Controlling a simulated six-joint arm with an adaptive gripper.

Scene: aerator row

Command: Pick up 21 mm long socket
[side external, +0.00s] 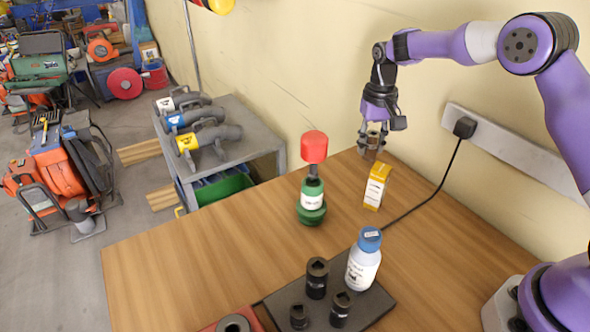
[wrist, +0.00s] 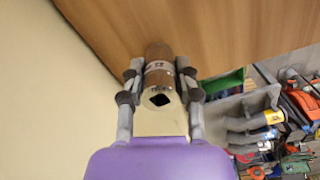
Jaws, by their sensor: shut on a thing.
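My gripper (side external: 376,136) is shut on a brownish cylindrical socket (side external: 371,152) over the back corner of the table. In the wrist view the socket (wrist: 158,66) sits between both fingers (wrist: 160,84), with a dark square hole in its near end and a pale band with print too small to read. I cannot tell its size marking. Three black sockets stand on the dark mat at the front: a tall one (side external: 317,279), a shorter one (side external: 341,309) and a small one (side external: 299,317).
A yellow and white box (side external: 377,187) stands just below my gripper. A green bottle with a red top (side external: 312,205) stands to its left. A blue-capped white bottle (side external: 363,262) stands on the dark mat (side external: 375,308). A cable (side external: 433,195) crosses the table's right side. The left of the wooden table (side external: 180,265) is clear.

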